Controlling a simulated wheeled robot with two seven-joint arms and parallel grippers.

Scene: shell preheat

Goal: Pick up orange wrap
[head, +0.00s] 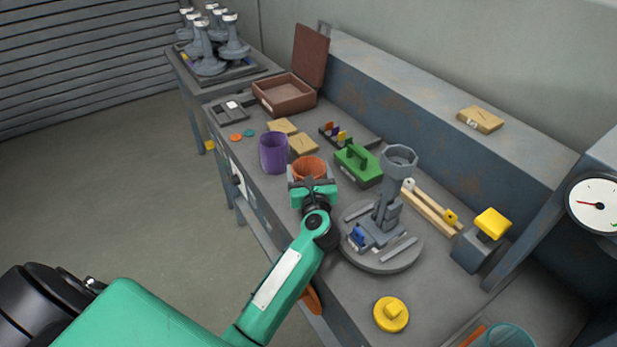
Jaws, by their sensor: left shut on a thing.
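The orange wrap (309,167) is a round, open-topped sleeve on the workbench, right of the purple wrap (273,153). My left gripper (311,186) reaches it from the front and is shut on it. The jaws and wrist hide its lower part, so I cannot tell whether it touches the bench. My right gripper is not in view.
A grey round stand with an upright shell-like part (392,190) is right of my left wrist. A green handled block (358,165) sits behind it. A yellow knob (391,314) lies at the front. An open brown box (284,95) stands at the back.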

